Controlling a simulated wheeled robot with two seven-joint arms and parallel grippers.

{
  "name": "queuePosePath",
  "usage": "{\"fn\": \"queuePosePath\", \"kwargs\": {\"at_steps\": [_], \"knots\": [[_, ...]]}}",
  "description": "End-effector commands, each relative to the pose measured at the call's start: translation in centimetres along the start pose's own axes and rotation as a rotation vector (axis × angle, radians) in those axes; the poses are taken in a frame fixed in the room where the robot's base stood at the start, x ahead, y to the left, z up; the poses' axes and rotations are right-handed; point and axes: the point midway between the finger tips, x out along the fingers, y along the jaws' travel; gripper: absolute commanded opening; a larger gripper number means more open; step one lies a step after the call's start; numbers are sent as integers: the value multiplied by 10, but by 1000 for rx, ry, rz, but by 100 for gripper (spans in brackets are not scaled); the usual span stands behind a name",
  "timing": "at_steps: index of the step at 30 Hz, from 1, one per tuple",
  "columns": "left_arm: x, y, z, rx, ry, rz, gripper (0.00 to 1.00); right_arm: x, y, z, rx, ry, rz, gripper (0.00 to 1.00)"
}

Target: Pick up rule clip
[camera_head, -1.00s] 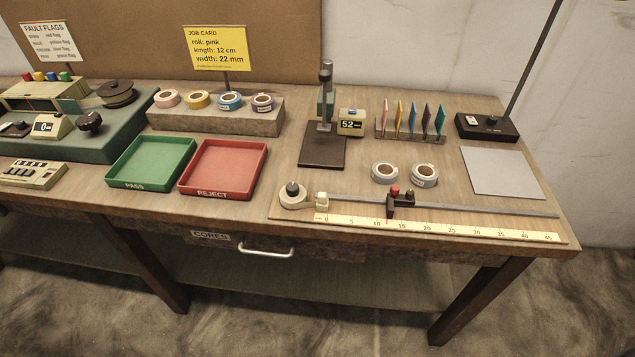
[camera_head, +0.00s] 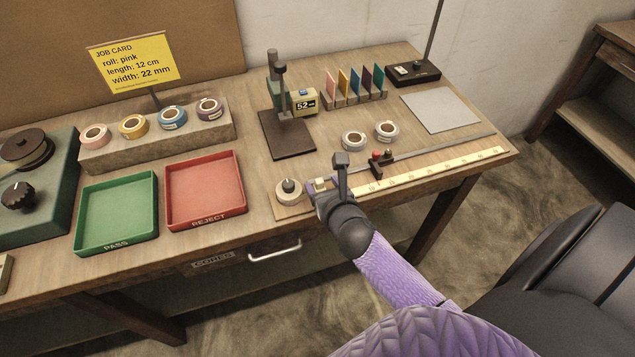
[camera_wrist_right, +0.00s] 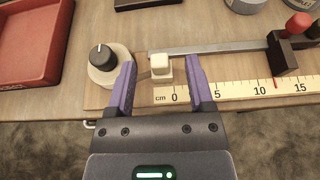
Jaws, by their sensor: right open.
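The rule clip, a small cream block (camera_wrist_right: 161,69), sits at the zero end of the rule, at the left end of the grey bar (camera_wrist_right: 215,47). My right gripper (camera_wrist_right: 161,61) is open, with one purple finger on each side of the clip. Gaps show between the clip and both fingers in the wrist view. In the head view my right gripper (camera_head: 325,187) reaches over the bench's front edge and partly hides the clip. The yellow rule (camera_head: 430,173) runs along the front edge. My left gripper is not in view.
A round holder with a black knob (camera_wrist_right: 101,56) stands close left of the fingers. A dark slider with a red knob (camera_head: 377,162) is on the bar to the right. The red reject tray (camera_head: 205,220) lies left; two white rolls (camera_head: 354,140) stand behind.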

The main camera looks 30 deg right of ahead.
Motion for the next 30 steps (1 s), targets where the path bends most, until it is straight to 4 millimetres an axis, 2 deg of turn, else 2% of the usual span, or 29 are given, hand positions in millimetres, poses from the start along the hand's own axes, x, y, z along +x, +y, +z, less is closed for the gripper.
{"fn": "queuePosePath", "kwargs": {"at_steps": [1, 4, 11, 21, 30], "knots": [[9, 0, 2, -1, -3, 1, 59, 12, 1, -4, 1, 0, -1, 68], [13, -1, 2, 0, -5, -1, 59, 24, 1, -3, 1, 2, -1, 68], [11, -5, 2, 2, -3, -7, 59, 26, 1, -1, 2, 2, 0, 68], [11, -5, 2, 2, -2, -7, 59, 26, 1, -1, 2, 2, 1, 0], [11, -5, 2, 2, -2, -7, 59, 26, 1, -1, 3, 2, 1, 0]]}}
